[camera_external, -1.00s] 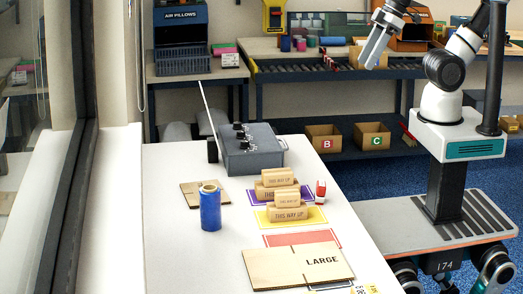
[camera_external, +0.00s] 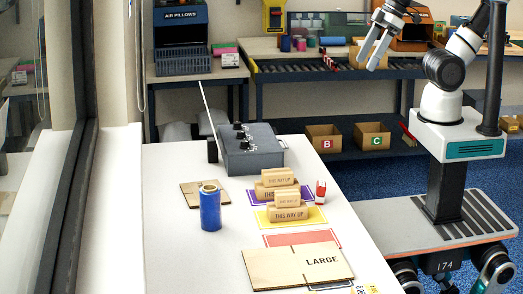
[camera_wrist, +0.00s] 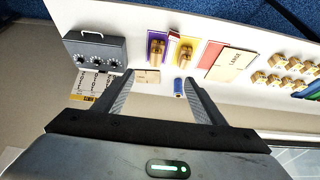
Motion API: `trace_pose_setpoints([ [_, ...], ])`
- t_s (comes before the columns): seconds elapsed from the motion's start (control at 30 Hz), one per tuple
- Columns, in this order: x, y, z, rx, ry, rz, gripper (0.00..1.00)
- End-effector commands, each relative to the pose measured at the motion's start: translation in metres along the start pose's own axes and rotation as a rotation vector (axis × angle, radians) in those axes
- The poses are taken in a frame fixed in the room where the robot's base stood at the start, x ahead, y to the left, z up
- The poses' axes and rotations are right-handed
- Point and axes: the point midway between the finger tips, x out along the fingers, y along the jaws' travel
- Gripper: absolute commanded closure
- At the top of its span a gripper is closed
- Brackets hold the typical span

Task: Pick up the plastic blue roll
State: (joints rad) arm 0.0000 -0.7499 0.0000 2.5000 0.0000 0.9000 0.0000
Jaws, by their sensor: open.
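The blue plastic roll (camera_external: 210,210) stands upright on the white table, left of the stacked wooden blocks. It has a tan core at its top. In the wrist view the blue roll (camera_wrist: 178,87) appears small and distant, between my fingers and nearer the right one. My gripper (camera_external: 373,62) is open and empty, raised high at the upper right, well away from the roll. In the wrist view both fingers of my gripper (camera_wrist: 157,82) are spread apart.
A grey control box (camera_external: 250,150) with knobs stands behind the roll. Stacked "THIS WAY UP" blocks (camera_external: 287,214) sit on coloured mats to its right. A "LARGE" carton sheet (camera_external: 297,267) lies in front.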

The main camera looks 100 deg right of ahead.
Motion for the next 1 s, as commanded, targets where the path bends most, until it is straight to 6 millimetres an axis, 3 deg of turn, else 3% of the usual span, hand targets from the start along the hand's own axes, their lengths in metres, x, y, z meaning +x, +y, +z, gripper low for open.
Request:
trace_pose_setpoints([
  [0.3, 0.002, -0.001, -0.002, 0.000, 0.000, -0.002, 0.33],
  [0.47, 0.024, -0.007, -0.029, 0.009, -0.004, -0.028, 0.33],
  [0.67, 0.100, -0.031, -0.107, 0.040, -0.002, -0.062, 0.33],
  [0.8, 0.173, -0.057, -0.157, 0.053, 0.007, -0.058, 0.33],
  [1.0, 0.288, -0.104, -0.205, 0.037, 0.038, -0.027, 0.33],
])
